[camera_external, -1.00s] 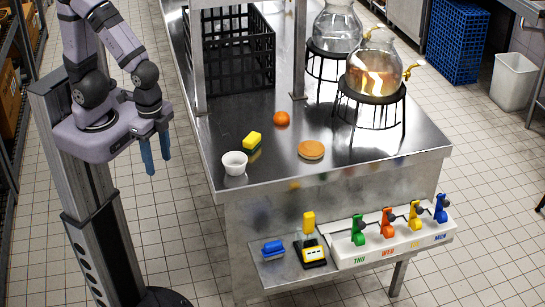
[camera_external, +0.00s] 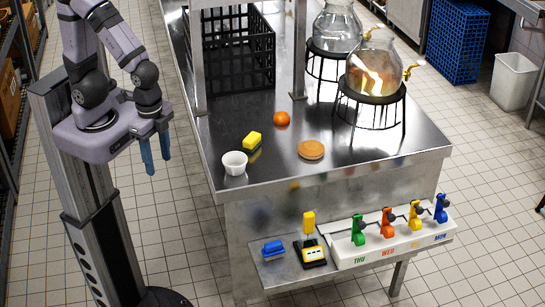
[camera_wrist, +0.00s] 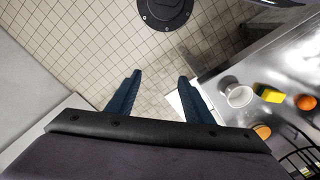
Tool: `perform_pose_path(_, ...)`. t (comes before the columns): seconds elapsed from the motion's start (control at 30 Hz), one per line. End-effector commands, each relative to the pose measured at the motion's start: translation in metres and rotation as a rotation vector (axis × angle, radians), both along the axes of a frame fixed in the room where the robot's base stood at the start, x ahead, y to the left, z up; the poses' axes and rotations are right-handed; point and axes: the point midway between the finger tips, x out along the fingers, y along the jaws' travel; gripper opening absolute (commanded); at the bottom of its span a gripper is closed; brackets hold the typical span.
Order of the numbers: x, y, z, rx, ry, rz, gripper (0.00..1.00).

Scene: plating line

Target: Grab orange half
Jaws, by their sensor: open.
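The orange half (camera_external: 282,118) sits on the steel counter, behind the yellow sponge and the round bun. It also shows in the wrist view (camera_wrist: 306,102) at the right edge. Only its rounded orange side is visible; its cut face is not. My gripper (camera_external: 157,163) has blue fingers and hangs off the counter's left side, over the tiled floor, well to the left of the orange half. In the wrist view my gripper (camera_wrist: 158,92) is open, with nothing between its fingers.
On the steel counter (camera_external: 330,180) stand a white cup (camera_external: 235,163), a yellow sponge (camera_external: 252,139) and a bun (camera_external: 311,149). A black crate (camera_external: 232,50) and glass dispensers on black stands (camera_external: 372,72) stand behind. A metal post (camera_external: 299,50) rises near the crate.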

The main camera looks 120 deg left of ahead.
Motion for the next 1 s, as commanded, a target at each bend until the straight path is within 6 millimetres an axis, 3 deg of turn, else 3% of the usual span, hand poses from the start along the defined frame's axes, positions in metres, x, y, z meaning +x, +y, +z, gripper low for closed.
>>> perform_pose_path(0.33, 0.0, 0.0, 0.0, 0.0, 0.0, 0.0, 0.47)
perform_pose_path(0.37, 0.0, 0.0, 0.0, 0.0, 0.0, 0.0, 0.49)
perform_pose_path(0.43, 0.0, 0.0, 0.0, 0.0, 0.0, 0.0, 0.66)
perform_pose_path(0.77, 0.001, 0.001, -0.002, -0.004, 0.001, 0.013, 0.67)
perform_pose_path(0.87, 0.004, 0.002, -0.008, -0.024, 0.006, 0.079, 0.67)
perform_pose_path(1.0, 0.016, 0.008, -0.026, -0.099, 0.018, 0.307, 0.67)
